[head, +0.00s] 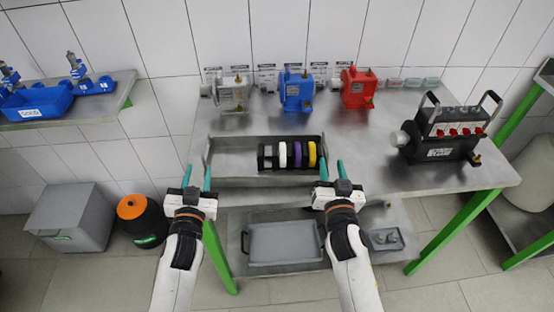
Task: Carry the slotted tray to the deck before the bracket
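A shallow grey metal tray (232,160) sits at the front of the steel table. A black slotted rack (262,160) stands in its right half, holding upright discs, including a white disc (283,155), a purple disc (297,155) and a yellow disc (312,154). My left gripper (198,172) is open at the tray's left end, its right finger close to the edge. My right gripper (331,166) is open at the right end, its left finger close to that edge. I cannot tell whether either touches the tray. I cannot clearly identify a bracket.
Grey, blue (297,90) and red (358,88) pumps stand along the back of the table. A black test unit (445,130) stands at the right. The table's middle right (365,140) is clear. A grey tray (285,243) lies on the lower shelf.

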